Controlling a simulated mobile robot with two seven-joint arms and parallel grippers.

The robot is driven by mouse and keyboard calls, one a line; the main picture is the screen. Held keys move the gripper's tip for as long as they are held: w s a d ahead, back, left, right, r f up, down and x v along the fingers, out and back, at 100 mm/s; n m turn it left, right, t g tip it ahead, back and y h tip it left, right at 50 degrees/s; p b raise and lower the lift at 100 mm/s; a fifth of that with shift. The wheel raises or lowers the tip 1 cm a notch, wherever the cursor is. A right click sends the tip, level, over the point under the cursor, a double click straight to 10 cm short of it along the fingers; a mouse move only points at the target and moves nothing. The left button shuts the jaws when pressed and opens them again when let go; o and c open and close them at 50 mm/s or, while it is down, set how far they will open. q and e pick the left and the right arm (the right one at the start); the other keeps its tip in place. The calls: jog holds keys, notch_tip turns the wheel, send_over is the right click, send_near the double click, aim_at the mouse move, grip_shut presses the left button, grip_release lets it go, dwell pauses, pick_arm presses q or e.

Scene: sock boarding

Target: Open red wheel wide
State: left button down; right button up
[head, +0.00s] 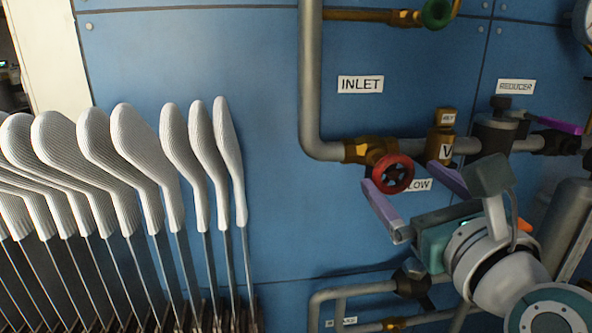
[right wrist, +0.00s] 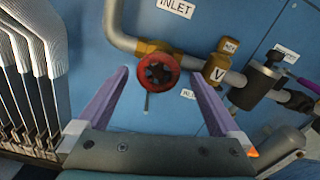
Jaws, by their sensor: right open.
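The red wheel (head: 393,173) is a small spoked handwheel on a brass valve (head: 365,150), under the INLET label on the blue panel. It also shows in the right wrist view (right wrist: 158,72), centred between my fingertips. My right gripper (head: 399,175) is open, with one purple finger at the wheel's lower left and the other at its right. In the right wrist view the open gripper (right wrist: 158,76) has clear gaps between both fingertips and the rim. I see no contact; how far the tips reach along the wheel's depth is unclear. My left gripper is out of view.
A grey pipe (head: 312,80) drops to the valve. A brass fitting marked V (head: 440,146) and a reducer (head: 494,134) sit to the right. A green wheel (head: 437,12) is above. Several white sock boards (head: 130,150) stand at the left. Lower pipes (head: 350,290) run below.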

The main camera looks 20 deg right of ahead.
aim_at(396, 174)
jog(key=b+x, duration=0.1)
jog(key=x, duration=0.2)
jog(key=shift+w, duration=0.4)
jog(key=shift+w+d, duration=0.15)
jog(key=shift+w, duration=0.2)
jog(key=c, duration=1.3)
